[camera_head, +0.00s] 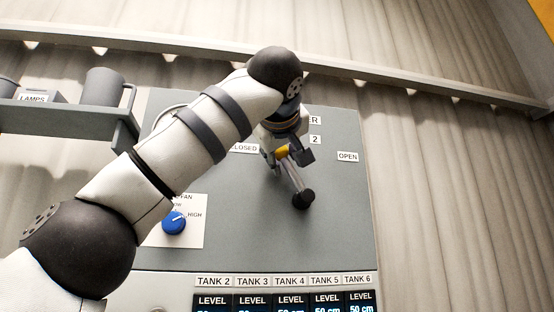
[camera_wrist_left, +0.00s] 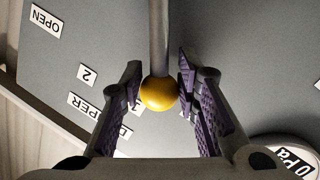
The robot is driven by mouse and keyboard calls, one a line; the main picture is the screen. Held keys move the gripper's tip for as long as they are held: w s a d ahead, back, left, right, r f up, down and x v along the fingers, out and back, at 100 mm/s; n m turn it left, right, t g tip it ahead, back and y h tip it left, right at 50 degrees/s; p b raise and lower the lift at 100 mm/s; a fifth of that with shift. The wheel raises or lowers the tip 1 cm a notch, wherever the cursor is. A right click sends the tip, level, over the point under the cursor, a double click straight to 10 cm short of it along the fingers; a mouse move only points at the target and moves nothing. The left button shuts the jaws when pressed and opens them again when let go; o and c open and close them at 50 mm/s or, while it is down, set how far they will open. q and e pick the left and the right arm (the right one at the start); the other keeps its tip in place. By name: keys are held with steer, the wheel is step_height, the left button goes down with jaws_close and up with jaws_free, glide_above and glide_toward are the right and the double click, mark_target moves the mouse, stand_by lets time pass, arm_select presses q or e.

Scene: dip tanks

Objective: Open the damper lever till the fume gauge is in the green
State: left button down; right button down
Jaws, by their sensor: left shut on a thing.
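The damper lever is a grey rod (camera_head: 296,180) rising from a black pivot (camera_head: 303,199) on the grey panel, leaning up and slightly left. Its tip is a yellow knob (camera_wrist_left: 159,93). My left gripper (camera_head: 288,154) is shut on this knob, with one purple-padded finger on each side in the left wrist view. The lever stands between the partly covered CLOSED label (camera_head: 244,148) and the OPEN label (camera_head: 347,157). The fume gauge (camera_wrist_left: 292,158) shows only as an edge marked Pa in the left wrist view; its needle is hidden. My right gripper is not in view.
A blue fan knob (camera_head: 174,222) sits lower left on the panel, by the HIGH mark. Tank level displays (camera_head: 290,302) run along the bottom. A shelf (camera_head: 70,121) with grey cups juts out at left.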

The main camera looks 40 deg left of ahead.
arm_select(q)
steer(key=shift+w+d+r+m+g, duration=0.25)
steer(key=shift+w+d+m, duration=0.15)
steer(key=shift+m, duration=0.25)
steer(key=shift+w+d+r+m+g, duration=0.2)
steer(key=shift+w+d+m+g, duration=0.1)
steer(key=shift+w+m, duration=0.3)
steer(key=shift+s, duration=0.1)
steer(key=c, duration=1.2)
jaws_free()
steer(key=v, duration=1.2)
